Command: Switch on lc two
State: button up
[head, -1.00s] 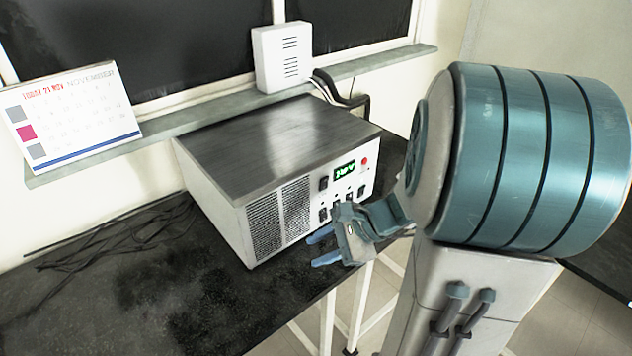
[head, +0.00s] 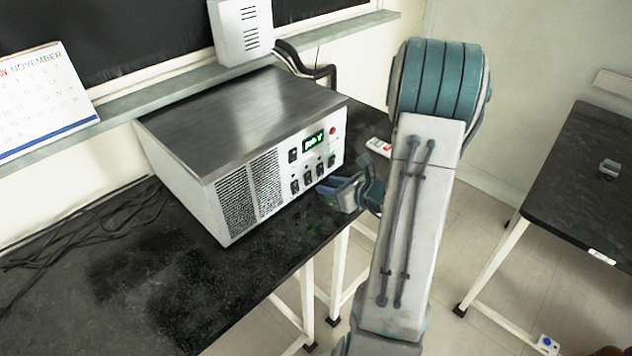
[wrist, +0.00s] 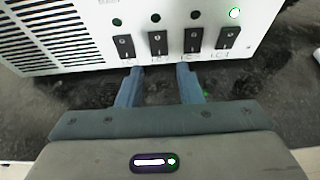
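A white box with a dark top (head: 250,105) stands on the black table. Its front panel (wrist: 75,20) has a row of black rocker switches, each with a small round lamp above it. The rightmost lamp (wrist: 235,14) glows green; the others are dark. My gripper (head: 330,187) is at the panel's lower right. In the wrist view its blue fingers (wrist: 158,72) are apart and empty, just below the two middle switches (wrist: 158,43) (wrist: 194,39).
The box has a green display (head: 314,142) and a red button (head: 333,130). Cables (head: 85,225) lie on the table at left. A calendar (head: 40,105) and a white unit (head: 242,30) are on the sill. Another black table (head: 590,170) stands at right.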

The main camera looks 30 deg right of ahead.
aim_at(309, 181)
jog(key=x, duration=0.6)
jog(key=c, duration=0.7)
